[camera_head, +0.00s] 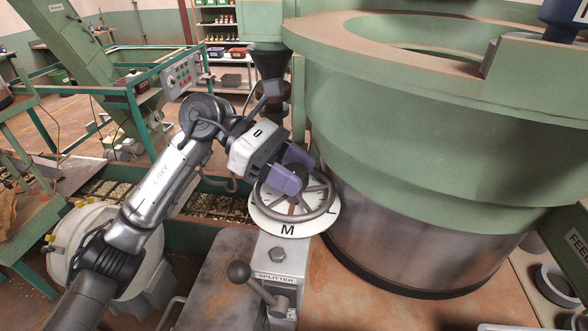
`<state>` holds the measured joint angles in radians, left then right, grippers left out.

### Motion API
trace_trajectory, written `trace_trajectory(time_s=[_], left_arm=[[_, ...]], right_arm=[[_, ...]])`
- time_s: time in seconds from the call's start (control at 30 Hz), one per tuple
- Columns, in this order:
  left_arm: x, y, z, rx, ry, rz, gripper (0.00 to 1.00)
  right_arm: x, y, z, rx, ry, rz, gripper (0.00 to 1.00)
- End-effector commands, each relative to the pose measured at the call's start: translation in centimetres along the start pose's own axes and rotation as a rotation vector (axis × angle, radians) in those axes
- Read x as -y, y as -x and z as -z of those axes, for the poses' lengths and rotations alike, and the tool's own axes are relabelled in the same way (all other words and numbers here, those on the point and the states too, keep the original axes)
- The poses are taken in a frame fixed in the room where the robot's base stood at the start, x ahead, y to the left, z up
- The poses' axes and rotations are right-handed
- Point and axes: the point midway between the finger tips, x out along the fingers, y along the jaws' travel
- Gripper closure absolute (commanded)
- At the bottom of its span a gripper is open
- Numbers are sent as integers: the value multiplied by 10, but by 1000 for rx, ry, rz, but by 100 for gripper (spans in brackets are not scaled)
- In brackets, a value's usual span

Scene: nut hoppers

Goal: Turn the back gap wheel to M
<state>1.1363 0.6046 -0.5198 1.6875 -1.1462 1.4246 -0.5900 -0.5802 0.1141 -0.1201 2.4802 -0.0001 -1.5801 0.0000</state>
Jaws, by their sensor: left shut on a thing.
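The gap wheel (324,205) is a grey spoked handwheel over a white dial plate (265,222). A black letter M is on the front edge of the dial, and part of another mark shows at its right. A small reddish mark shows between the spokes on the M side; I cannot tell exactly where it points. My left gripper (291,176), with purple fingers, is shut on the wheel at its back left rim. The fingers hide that part of the rim and the dial behind it. My right gripper is not in view.
A large green drum (420,130) stands close at the right of the wheel. In front is a grey block labelled SPLITTER (278,262) with a ball-ended lever (240,273). A control box (182,75) and shelves stand farther back.

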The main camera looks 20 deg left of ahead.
Motion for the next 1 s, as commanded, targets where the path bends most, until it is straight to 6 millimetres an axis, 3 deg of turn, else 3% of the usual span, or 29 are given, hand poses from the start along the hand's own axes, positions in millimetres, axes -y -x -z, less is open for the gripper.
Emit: trace_trajectory(time_s=[0.27,0.57,0.77,1.0], left_arm=[[0,-1,0,-1,0,0,30],[0,2,1,-1,1,-1,29],[0,26,2,0,1,-4,29],[-1,75,1,0,1,-4,29]], right_arm=[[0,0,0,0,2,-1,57],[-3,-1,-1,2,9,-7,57],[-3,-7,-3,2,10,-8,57],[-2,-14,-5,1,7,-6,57]])
